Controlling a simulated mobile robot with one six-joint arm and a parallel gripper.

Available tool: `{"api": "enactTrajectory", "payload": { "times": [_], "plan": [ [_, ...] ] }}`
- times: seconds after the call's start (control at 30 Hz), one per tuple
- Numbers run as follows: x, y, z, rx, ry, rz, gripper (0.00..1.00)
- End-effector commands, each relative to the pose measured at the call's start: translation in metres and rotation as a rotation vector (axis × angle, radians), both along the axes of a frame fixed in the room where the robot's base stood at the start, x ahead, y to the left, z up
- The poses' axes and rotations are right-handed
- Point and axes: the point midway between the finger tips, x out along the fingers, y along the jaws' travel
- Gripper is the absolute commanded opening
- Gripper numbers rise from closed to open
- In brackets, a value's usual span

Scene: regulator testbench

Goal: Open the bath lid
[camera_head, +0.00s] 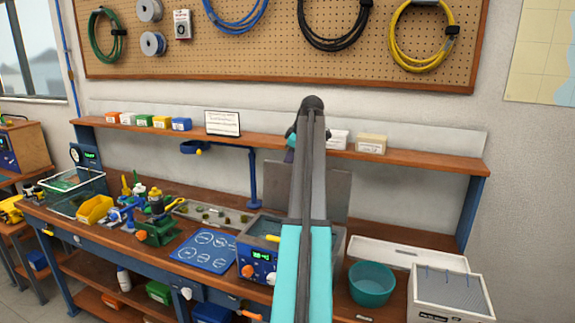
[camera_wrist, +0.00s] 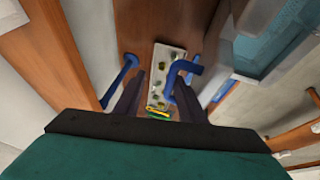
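The bath (camera_head: 257,265) is a box with a blue front, a green display and an orange knob, standing on the bench partly behind my arm. A grey flat panel (camera_head: 338,187) stands upright behind it on both sides of my arm; it looks like the lid, raised. In the wrist view a grey-rimmed box with teal inside, likely the bath (camera_wrist: 285,38), shows at upper right. My gripper (camera_wrist: 160,78) has two dark fingers apart with nothing held between them.
A shelf (camera_head: 270,140) runs behind. A teal bowl (camera_head: 371,284) and a white-grey box (camera_head: 450,292) stand right; a blue mat (camera_head: 205,251) lies left.

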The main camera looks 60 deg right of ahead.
Motion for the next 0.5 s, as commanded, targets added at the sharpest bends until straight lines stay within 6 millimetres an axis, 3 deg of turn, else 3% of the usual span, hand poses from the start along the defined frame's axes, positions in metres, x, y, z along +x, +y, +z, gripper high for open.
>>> {"api": "enactTrajectory", "payload": {
  "times": [0.03, 0.5],
  "plan": [
    [-0.0057, -0.0137, -0.0173, -0.028, 0.015, -0.015, 0.29],
    [-0.0027, -0.0102, -0.0179, -0.029, 0.015, -0.009, 0.29]
  ]
}}
